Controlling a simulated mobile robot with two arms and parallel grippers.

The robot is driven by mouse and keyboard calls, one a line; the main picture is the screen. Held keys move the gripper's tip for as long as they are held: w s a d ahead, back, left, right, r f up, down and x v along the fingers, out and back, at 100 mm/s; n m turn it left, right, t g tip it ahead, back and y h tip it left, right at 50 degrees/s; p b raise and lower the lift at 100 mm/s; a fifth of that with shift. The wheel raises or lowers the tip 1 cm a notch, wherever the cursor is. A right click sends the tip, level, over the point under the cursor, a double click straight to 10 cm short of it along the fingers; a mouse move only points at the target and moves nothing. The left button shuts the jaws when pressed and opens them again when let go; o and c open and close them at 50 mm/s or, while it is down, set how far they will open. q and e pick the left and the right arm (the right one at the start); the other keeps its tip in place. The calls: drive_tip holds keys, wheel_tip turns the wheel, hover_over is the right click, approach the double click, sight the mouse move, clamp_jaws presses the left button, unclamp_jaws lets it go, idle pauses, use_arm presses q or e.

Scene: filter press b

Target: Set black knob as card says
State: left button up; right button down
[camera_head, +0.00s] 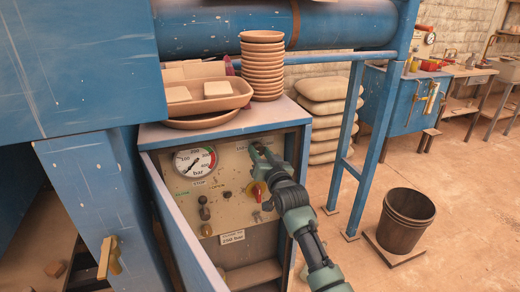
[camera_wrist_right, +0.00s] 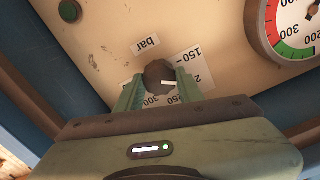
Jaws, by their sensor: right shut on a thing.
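The black knob (camera_wrist_right: 158,72) sits on the cream panel in the right wrist view, with a scale around it. Bar, 150 and 300 can be read, partly hidden and turned over. A short white mark on the knob points to the right in that view. My right gripper (camera_wrist_right: 160,86) is shut on the knob, one finger on each side. In the head view my right gripper (camera_head: 262,152) is at the panel's upper right and mostly hides the knob. A white card (camera_head: 232,237) low on the panel reads 250 bar. My left gripper is not in view.
The panel has a pressure gauge (camera_head: 195,161), a red-and-yellow switch (camera_head: 257,190) close to my right arm, and a black lever (camera_head: 204,208). Stacked bowls (camera_head: 262,65) and a tray (camera_head: 205,98) stand on the cabinet.

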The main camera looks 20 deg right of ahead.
drive_tip(key=m+p, duration=0.2)
drive_tip(key=m, duration=0.3)
drive_tip(key=shift+m, duration=0.4)
drive_tip(key=m+p, duration=0.1)
drive_tip(key=m, duration=0.4)
drive_tip(key=shift+f, duration=0.1)
drive_tip(key=shift+m, duration=0.3)
drive_tip(key=c, duration=0.9)
unclamp_jaws()
drive_tip(key=s, duration=0.7)
drive_tip(key=shift+s+d, duration=0.2)
drive_tip(key=shift+s, duration=0.2)
